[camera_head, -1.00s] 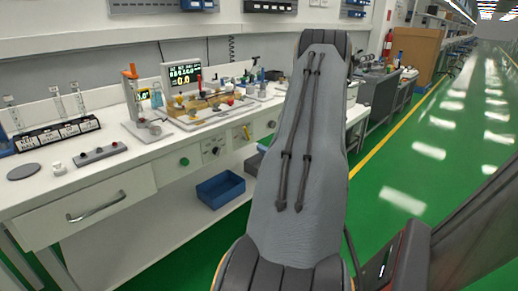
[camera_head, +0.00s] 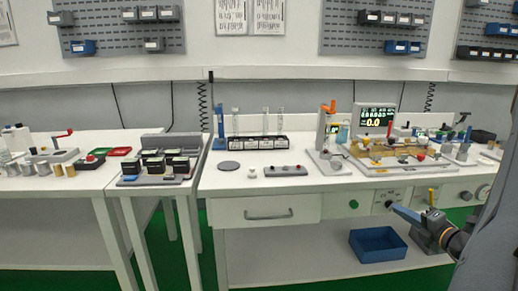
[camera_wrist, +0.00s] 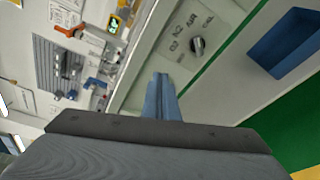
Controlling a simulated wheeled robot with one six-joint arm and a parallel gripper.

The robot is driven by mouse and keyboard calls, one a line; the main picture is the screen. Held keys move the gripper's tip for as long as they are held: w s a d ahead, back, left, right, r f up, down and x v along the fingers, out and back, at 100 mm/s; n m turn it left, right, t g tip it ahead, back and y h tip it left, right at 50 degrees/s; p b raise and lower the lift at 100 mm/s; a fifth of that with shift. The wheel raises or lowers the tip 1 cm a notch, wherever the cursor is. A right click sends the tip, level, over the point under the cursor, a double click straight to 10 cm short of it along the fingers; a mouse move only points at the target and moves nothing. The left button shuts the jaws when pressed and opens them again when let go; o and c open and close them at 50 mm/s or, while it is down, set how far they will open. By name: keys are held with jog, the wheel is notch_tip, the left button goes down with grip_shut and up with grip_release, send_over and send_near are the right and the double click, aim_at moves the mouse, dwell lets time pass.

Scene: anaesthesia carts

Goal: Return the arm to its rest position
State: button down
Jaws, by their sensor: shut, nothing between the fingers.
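My gripper (camera_head: 390,206) is at the right of the head view, in front of the workbench's front panel. It is blue, shut and empty, and points left. In the wrist view my gripper (camera_wrist: 160,78) shows as narrow blue fingers held together, with the bench's front panel (camera_wrist: 185,30) and a dark knob beyond them. My arm (camera_head: 495,235) comes in from the right edge of the head view, and most of it is cut off there.
The white workbench (camera_head: 330,187) carries a board with yellow parts (camera_head: 385,153), a display (camera_head: 376,118) and a tube rack (camera_head: 255,143). A blue bin (camera_head: 378,245) stands on the lower shelf near my gripper. A drawer (camera_head: 268,207) is closed. Another table (camera_head: 80,190) stands left.

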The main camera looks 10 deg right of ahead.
jog(key=w+a+r+n+g+y+p, duration=0.1)
jog(key=a+n+g+y, duration=0.15)
jog(key=a+n, duration=0.45)
jog(key=w+a+r+n+g+y, duration=0.1)
jog(key=a+r+n+g+y, duration=0.2)
jog(key=a, duration=0.9)
jog(key=s+a+n+g+y+p, duration=0.1)
jog(key=s+a+n+g, duration=0.2)
jog(key=a+n, duration=0.4)
jog(key=s+a+n+g+y, duration=0.2)
jog(key=s+a+n+g, duration=0.25)
jog(key=a, duration=0.45)
jog(key=s+a+r+n+g+h+p, duration=0.1)
jog(key=s+n+h, duration=0.4)
jog(key=n, duration=0.8)
jog(key=s+a+r+n+g+h+p, duration=0.2)
jog(key=s+n, duration=0.7)
jog(key=n, duration=0.5)
jog(key=a+r+h, duration=0.1)
jog(key=a+h, duration=0.1)
jog(key=a, duration=0.1)
jog(key=shift+a+r+g+h, duration=0.15)
jog(key=shift+a+g+h, duration=0.15)
jog(key=shift+a+h, duration=0.1)
jog(key=shift+n, duration=0.25)
